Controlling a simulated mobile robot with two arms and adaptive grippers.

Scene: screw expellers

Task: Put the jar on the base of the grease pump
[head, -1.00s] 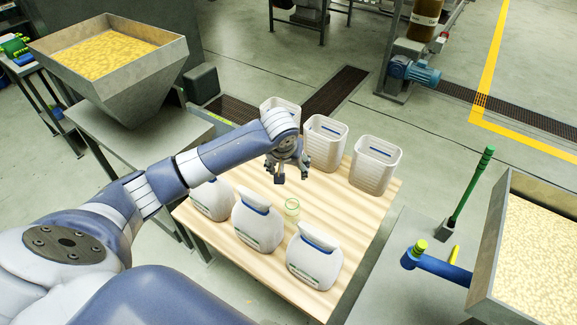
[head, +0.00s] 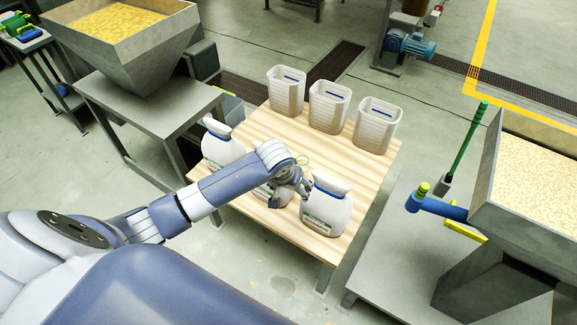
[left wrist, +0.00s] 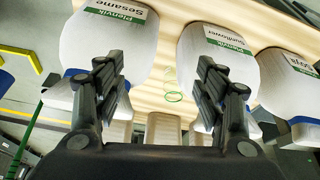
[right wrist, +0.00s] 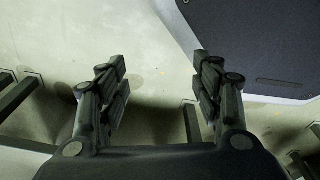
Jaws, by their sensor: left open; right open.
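A nearly clear thing with green rings, possibly the jar, stands on the wooden table between the bottles and the bins. Its rings show in the left wrist view (left wrist: 174,97), and faintly behind my left gripper in the head view (head: 303,160). My left gripper (head: 298,188) is open and empty, low over the white bottles; in its wrist view the fingers (left wrist: 158,64) frame the ringed thing, apart from it. My right gripper (right wrist: 160,65) is open and empty above the floor. I cannot tell which thing is the grease pump's base.
White labelled bottles (head: 327,207) stand along the wooden table's (head: 250,128) near side, one mostly hidden by my left gripper. Three white bins (head: 328,107) stand on its far side. Hoppers (head: 125,50) flank it. A blue pipe with a green cap (head: 440,208) juts out at right.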

